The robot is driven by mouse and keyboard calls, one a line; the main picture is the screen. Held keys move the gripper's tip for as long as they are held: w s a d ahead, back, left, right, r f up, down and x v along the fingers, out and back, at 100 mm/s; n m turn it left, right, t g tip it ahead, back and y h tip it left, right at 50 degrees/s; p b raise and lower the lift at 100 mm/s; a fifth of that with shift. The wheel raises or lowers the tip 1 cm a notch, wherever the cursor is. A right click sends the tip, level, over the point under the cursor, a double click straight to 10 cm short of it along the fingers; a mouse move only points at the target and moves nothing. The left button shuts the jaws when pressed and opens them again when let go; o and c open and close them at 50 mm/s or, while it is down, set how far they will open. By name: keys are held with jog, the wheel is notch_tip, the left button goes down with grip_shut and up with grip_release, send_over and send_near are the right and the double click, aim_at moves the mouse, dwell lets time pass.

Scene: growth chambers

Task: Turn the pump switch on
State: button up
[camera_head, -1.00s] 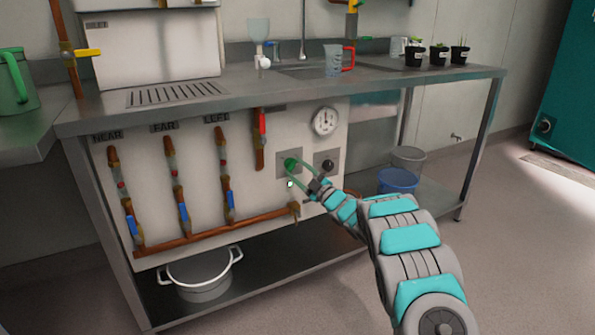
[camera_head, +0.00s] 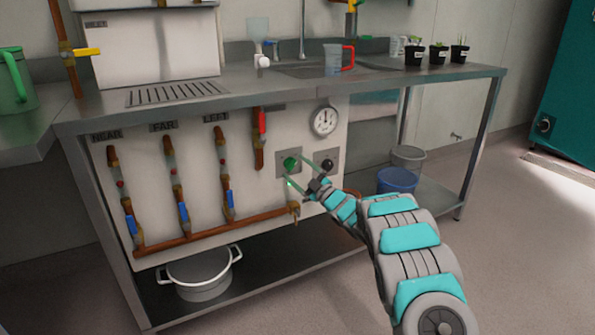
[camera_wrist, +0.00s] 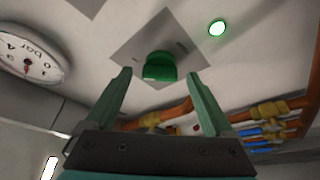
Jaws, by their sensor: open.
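A green knob (camera_head: 291,163), which looks like the pump switch, sits on a square grey plate on the white panel. In the wrist view the knob (camera_wrist: 160,66) lies between and beyond my two fingertips, with a gap on each side. My gripper (camera_head: 296,168) is open and empty in front of it, and it also shows in the wrist view (camera_wrist: 158,76). A small green lamp (camera_wrist: 217,28) near the plate is lit; it shows in the head view (camera_head: 290,183) close to a finger. Label lettering by the knob is too small to read.
A black knob (camera_head: 327,165) sits on its own plate right of the green one, below a round gauge (camera_head: 324,120). Copper pipes with blue-handled valves (camera_head: 183,213) run along the panel's left and bottom. The steel bench top (camera_head: 240,92) overhangs above.

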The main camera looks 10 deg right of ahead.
jog(key=v, duration=0.7)
jog(key=shift+s+d+b, duration=0.25)
jog(key=shift+s+b, duration=0.05)
jog(key=shift+f, duration=0.1)
